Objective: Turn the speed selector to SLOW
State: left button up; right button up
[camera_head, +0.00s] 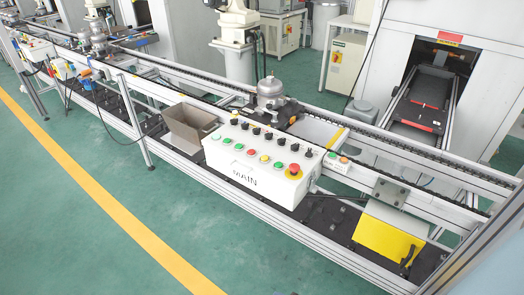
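A white control box (222,166) marked MAIN stands at the front of the conveyor line, in the middle of the head view. A row of several black selector knobs (269,136) runs along its back edge. The labels at the knobs are too small to read, so I cannot tell which one is the speed selector or where it points. In front of the knobs is a row of green, red and yellow buttons (264,158). Neither of my grippers is in view.
The conveyor rail (415,163) runs behind the box, with a metal compressor (270,91) on it. A yellow panel (388,240) is at the lower right. The green floor (75,200) in front is clear.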

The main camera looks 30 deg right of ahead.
aim_at(281, 141)
jog(key=i+z, duration=0.25)
jog(key=i, duration=0.2)
jog(key=i+z, duration=0.25)
jog(key=i, duration=0.15)
